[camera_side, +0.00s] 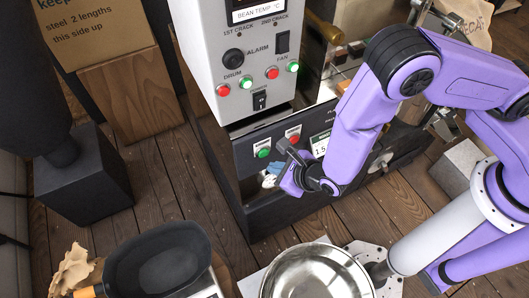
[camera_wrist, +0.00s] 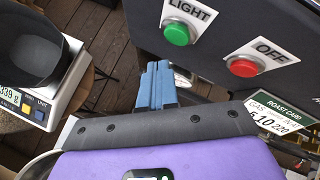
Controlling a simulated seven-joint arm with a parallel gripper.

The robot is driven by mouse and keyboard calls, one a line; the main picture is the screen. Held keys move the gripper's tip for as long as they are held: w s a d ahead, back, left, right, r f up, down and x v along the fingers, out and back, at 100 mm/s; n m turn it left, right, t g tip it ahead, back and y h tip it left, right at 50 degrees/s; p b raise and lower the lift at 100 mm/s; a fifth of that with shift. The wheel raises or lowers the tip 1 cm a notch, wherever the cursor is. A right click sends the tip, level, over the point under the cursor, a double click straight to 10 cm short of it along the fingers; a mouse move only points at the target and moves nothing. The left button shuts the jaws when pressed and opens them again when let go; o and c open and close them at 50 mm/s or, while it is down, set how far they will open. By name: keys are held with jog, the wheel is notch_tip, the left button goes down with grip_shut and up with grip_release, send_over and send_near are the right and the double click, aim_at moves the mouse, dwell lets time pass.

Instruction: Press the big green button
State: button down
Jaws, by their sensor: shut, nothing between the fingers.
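The big green button (camera_side: 263,153) sits on the dark front panel of the roaster. In the wrist view the green button (camera_wrist: 178,34) shows under a LIGHT label, with its face uncovered. My gripper (camera_side: 269,181) is in front of this panel, just below the green button in the side view. In the wrist view its blue fingers (camera_wrist: 158,67) are together, with nothing between them. Their tips appear below and left of the button and apart from it; the exact depth gap is unclear.
A red button (camera_wrist: 243,67) labelled OFF is right of the green one, with a roast card (camera_wrist: 282,115) beyond. Small lit buttons and switches are on the upper panel (camera_side: 262,50). A steel bowl (camera_side: 318,277) and a dark scoop (camera_side: 160,262) on a scale (camera_wrist: 42,105) stand nearby.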

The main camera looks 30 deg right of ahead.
jog(key=shift+w, duration=0.65)
jog(key=shift+w, duration=0.2)
dwell(1.6)
jog(key=shift+w, duration=0.2)
jog(key=shift+w, duration=0.45)
dwell(0.9)
jog(key=shift+s, duration=0.9)
jog(key=s, duration=0.5)
